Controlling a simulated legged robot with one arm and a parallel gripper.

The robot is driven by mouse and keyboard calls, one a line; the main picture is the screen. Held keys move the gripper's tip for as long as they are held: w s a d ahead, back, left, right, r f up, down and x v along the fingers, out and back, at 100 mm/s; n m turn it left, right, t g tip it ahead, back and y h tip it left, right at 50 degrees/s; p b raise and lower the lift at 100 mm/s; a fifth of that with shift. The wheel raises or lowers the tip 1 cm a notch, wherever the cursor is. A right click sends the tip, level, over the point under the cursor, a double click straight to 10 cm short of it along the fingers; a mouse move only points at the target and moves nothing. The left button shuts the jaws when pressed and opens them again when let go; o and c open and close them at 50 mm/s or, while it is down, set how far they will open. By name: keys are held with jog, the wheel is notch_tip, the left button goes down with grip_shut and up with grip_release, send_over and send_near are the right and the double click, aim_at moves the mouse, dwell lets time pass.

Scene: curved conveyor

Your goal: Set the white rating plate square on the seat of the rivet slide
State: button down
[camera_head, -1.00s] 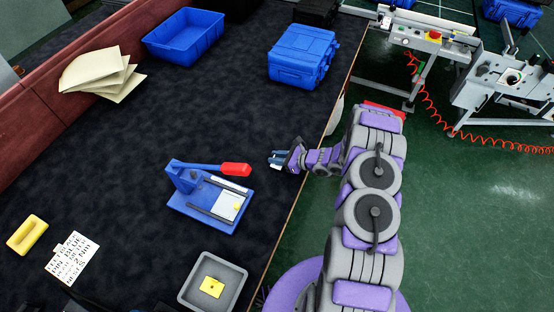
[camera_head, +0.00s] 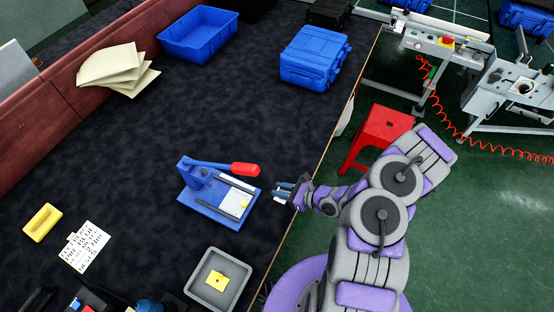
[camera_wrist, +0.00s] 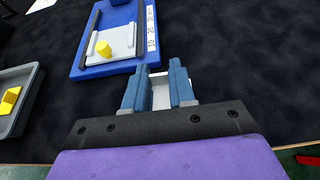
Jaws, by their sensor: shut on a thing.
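The rivet slide (camera_head: 212,205) is a blue base with a blue upright and a red-ended lever, standing on the dark table. Its seat (camera_head: 235,203) is a pale plate between dark rails, with a yellow block on it. In the wrist view the seat (camera_wrist: 117,42) shows ahead and left of my fingers, beside a numbered strip. My gripper (camera_head: 282,192) is just right of the slide, apart from it. In the wrist view my gripper (camera_wrist: 158,80) is shut on the white rating plate (camera_wrist: 160,93), which shows between the blue fingers, partly hidden by them.
A grey tray (camera_head: 241,272) with a yellow piece stands in front of the slide; a yellow block (camera_head: 42,222) and printed card (camera_head: 85,247) lie left. Blue case (camera_head: 314,58), blue bin (camera_head: 199,34) and papers (camera_head: 118,68) are farther back. The table's right edge runs close to my gripper.

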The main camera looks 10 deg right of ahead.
jog(key=w+d+r+m+t+h, duration=0.2)
jog(key=w+d+r+m+t, duration=0.15)
jog(key=w+r, duration=1.15)
notch_tip(320, 180, up, 26)
jog(key=w+m+t+h, duration=0.1)
jog(key=m+h, duration=0.3)
jog(key=h, duration=0.1)
jog(key=shift+w+d+r, duration=0.2)
